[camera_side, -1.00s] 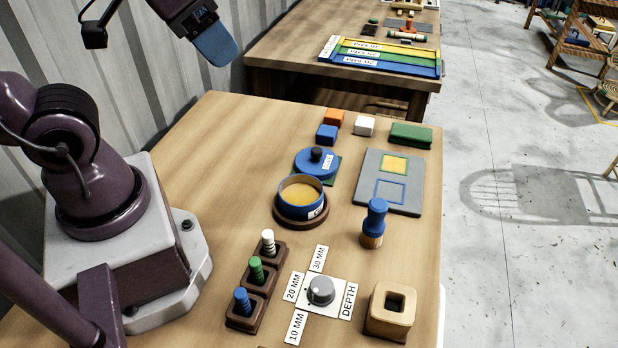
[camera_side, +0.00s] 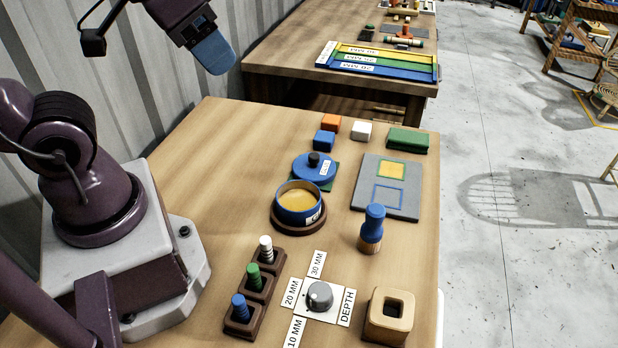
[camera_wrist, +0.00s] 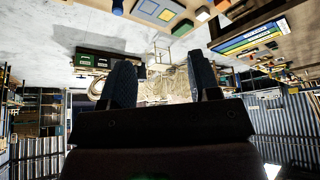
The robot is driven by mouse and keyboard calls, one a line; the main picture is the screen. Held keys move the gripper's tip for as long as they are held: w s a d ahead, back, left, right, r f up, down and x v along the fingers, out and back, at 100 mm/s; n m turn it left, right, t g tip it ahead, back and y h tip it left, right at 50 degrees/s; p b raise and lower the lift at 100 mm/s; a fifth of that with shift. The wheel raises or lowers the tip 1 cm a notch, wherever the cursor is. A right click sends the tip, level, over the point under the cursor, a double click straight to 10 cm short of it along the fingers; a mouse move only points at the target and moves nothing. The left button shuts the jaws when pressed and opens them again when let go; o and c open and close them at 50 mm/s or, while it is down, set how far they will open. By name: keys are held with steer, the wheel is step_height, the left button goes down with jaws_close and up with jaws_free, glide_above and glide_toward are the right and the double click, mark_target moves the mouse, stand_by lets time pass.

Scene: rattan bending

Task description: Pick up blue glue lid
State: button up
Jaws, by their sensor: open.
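The blue glue lid (camera_side: 325,173) is a round blue disc with a black knob and a white label. It lies on a green square on the bench, just behind the open blue glue pot (camera_side: 298,216), which holds yellow glue. My gripper (camera_side: 214,54) is high at the upper left in the side view, well above and to the left of the lid. In the wrist view my gripper (camera_wrist: 163,82) shows two fingers spread wide with nothing between them. I cannot make out the lid in the wrist view.
Orange, blue, white and green blocks (camera_side: 407,140) stand behind the lid. A grey board (camera_side: 400,203) and a blue-handled tool (camera_side: 373,225) are to its right. Pegs in brown holders (camera_side: 257,285) and a depth dial (camera_side: 320,296) are in front. The bench left of the lid is clear.

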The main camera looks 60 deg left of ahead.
steer(key=w+a+f+n+g, duration=0.3)
steer(key=w+a+f+g, duration=0.15)
steer(key=w+f, duration=0.45)
steer(key=n, duration=0.6)
glide_above(314, 155)
steer(key=s, duration=0.1)
step_height(314, 155, down, 11)
steer(key=shift+g, duration=0.45)
steer(key=f, duration=0.6)
steer(key=shift+d+f, duration=0.3)
steer(key=shift+w+a+f, duration=0.1)
steer(key=shift+w+f, duration=0.05)
steer(key=shift+f, duration=0.8)
steer(key=shift+w+a+f, duration=0.1)
steer(key=shift+w+f, duration=0.1)
steer(key=shift+f, duration=0.8)
steer(key=shift+w+a+f, duration=0.1)
steer(key=shift+w+f, duration=0.05)
steer(key=shift+f, duration=0.8)
steer(key=shift+c, duration=0.4)
steer(key=c, duration=0.9)
